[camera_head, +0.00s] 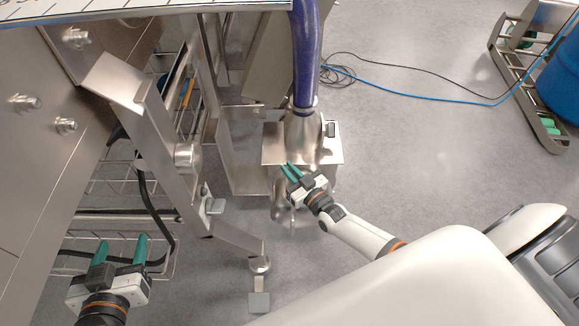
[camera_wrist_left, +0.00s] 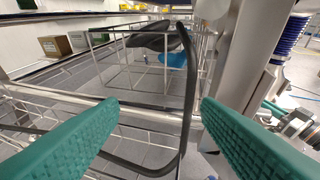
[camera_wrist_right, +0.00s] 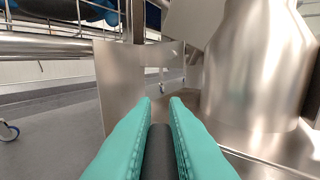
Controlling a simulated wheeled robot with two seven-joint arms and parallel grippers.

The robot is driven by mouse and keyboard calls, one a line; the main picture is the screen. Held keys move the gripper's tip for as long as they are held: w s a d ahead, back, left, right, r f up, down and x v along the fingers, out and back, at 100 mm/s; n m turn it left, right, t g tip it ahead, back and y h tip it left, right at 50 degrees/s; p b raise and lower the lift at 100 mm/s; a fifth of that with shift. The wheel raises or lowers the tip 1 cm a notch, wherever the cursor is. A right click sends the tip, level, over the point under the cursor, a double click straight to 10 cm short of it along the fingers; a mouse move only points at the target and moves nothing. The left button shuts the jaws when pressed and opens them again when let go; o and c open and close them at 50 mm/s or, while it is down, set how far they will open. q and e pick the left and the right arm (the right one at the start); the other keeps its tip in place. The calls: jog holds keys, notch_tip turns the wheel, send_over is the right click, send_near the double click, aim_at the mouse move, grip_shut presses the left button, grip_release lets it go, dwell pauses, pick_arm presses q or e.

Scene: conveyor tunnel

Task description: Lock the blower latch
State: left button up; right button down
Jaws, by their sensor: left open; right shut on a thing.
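The blower is a metal cone (camera_head: 302,135) on a flat metal plate, with a purple hose (camera_head: 306,55) running up from it. The cone also fills the right of the right wrist view (camera_wrist_right: 255,75). My right gripper (camera_head: 291,171) is at the plate's front edge, its green fingers shut on a dark round handle (camera_wrist_right: 159,155), seemingly the latch handle. The rest of the latch is hidden. My left gripper (camera_head: 121,249) is open and empty at the lower left, away from the blower.
A steel frame with a slanted post (camera_head: 150,135) stands between my grippers. A wire basket rack (camera_head: 100,220) and a black cable (camera_head: 150,200) are close to my left gripper. A blue barrel (camera_head: 560,85) stands at the far right. Grey floor (camera_head: 420,150) is clear right of the blower.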

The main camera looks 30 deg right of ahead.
jog(key=m+h+p, duration=0.1)
jog(key=m+h, duration=0.1)
jog(key=h, duration=0.1)
jog(key=m+h+p, duration=0.1)
jog(key=m+h, duration=0.1)
jog(key=h, duration=0.1)
jog(key=shift+d+h, duration=0.2)
jog(key=shift+h, duration=0.1)
pick_arm(q)
jog(key=s+a+f+g+y, duration=0.2)
jog(key=s+a+f+g, duration=0.2)
jog(key=s+f+g, duration=0.3)
jog(key=shift+s+f+n+g+p, duration=0.35)
jog(key=shift+s+g, duration=0.25)
jog(key=shift+s, duration=1.05)
pick_arm(e)
jog(key=shift+d+m+g+h, duration=0.2)
jog(key=shift+m+g+h, duration=0.2)
jog(key=shift+m+h, duration=0.65)
jog(key=c, duration=1.4)
grip_release()
jog(key=shift+c, duration=0.2)
pick_arm(q)
jog(key=shift+r, duration=0.1)
